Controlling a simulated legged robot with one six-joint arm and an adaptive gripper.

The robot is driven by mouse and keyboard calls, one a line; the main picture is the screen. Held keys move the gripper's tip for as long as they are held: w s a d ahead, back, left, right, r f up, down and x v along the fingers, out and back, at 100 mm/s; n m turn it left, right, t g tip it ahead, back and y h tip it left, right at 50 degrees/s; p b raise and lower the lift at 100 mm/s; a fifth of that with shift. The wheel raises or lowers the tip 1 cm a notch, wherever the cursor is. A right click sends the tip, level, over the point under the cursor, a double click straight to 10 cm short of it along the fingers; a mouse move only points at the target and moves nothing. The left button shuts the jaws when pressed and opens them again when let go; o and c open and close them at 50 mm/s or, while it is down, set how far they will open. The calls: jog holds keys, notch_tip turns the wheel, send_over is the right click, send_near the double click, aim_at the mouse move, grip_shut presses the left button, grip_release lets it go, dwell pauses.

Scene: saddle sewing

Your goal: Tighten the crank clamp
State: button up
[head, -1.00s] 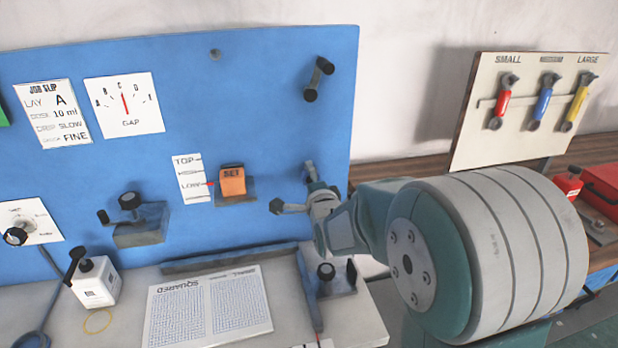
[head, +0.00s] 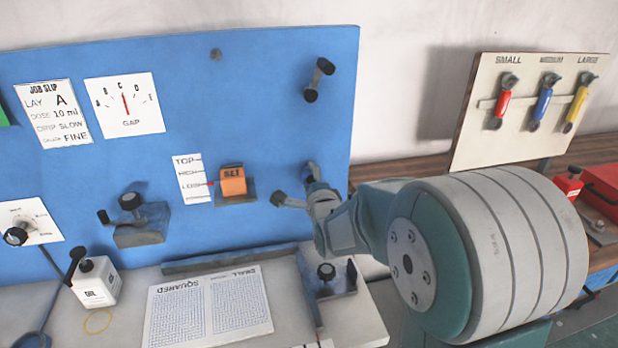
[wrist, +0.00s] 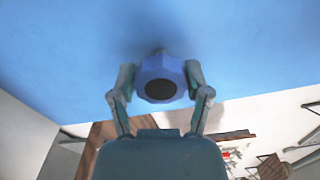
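My gripper (head: 292,186) is at the lower right of the blue board, its two fingers spread apart. In the wrist view, a blue many-sided knob (wrist: 161,80) with a black centre sits between the fingertips (wrist: 161,84). The fingers lie close along both its sides; I cannot tell whether they press on it. The knob is hard to make out in the head view. Several cranked parts show, and I cannot tell which is the crank clamp: a black crank (head: 318,78) at the board's upper right, a grey block with black knobs (head: 140,222), and a knobbed bracket (head: 327,275) on the bench.
An orange block (head: 232,182) stands beside a level scale (head: 190,179) on the board. A printed sheet (head: 208,308) and a white bottle (head: 97,283) are on the bench. A rack of red, blue and yellow tools (head: 540,100) stands at the right.

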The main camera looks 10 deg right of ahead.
jog(key=o, duration=0.3)
jog(key=shift+f, duration=0.3)
jog(key=shift+d+r, duration=0.1)
jog(key=s, duration=0.7)
jog(key=shift+s, duration=0.2)
